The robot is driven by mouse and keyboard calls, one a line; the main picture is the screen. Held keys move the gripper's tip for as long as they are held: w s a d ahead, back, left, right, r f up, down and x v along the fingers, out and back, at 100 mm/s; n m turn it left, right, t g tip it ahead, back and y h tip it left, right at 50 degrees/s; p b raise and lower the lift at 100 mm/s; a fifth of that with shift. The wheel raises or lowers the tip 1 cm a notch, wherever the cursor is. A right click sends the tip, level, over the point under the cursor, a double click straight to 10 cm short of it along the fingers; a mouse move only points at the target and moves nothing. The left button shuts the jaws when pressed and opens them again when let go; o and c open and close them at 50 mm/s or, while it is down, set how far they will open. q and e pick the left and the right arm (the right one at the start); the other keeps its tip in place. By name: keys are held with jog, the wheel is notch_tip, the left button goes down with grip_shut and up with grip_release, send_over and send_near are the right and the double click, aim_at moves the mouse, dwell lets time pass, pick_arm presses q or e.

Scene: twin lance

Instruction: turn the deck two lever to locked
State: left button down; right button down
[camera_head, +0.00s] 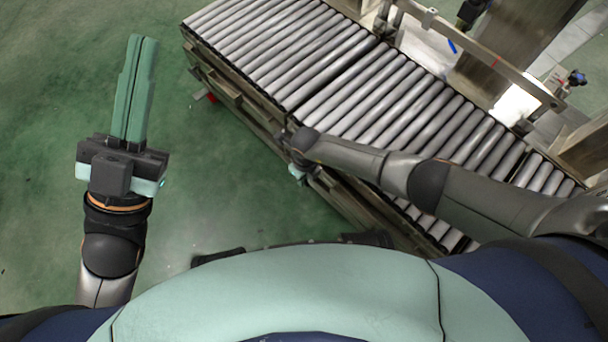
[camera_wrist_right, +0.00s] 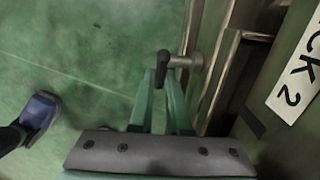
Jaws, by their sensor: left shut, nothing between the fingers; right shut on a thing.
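The deck two lever (camera_wrist_right: 163,64) shows in the right wrist view as a black handle on a short metal shaft beside the conveyor's side. My right gripper (camera_wrist_right: 165,88) is shut on the lever's black handle, between the tips of its green fingers. How far the lever is turned is hard to tell. In the head view my right arm reaches over the rollers to the conveyor's near side, and the lever and fingers are hidden there. My left gripper (camera_head: 141,42) is shut and empty over the green floor, pointing up the picture.
A roller conveyor (camera_head: 330,85) runs diagonally across the head view. A white sign reading "CK 2" (camera_wrist_right: 297,78) is on the panel right of the lever. Metal posts and rails stand at the upper right. The floor at left is clear.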

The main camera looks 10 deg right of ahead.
jog(key=shift+f+t+y+p, duration=0.1)
jog(key=shift+t+y+p, duration=0.3)
jog(key=shift+t+p, duration=0.15)
jog(key=shift+w+a+f+t+y, duration=0.1)
jog(key=shift+f+t+y, duration=0.15)
jog(key=shift+t, duration=0.25)
jog(key=shift+w+f+t+y, duration=0.1)
jog(key=shift+t+y, duration=0.25)
jog(key=shift+t, duration=0.1)
jog(key=c, duration=1.2)
grip_release()
jog(key=shift+o, duration=0.2)
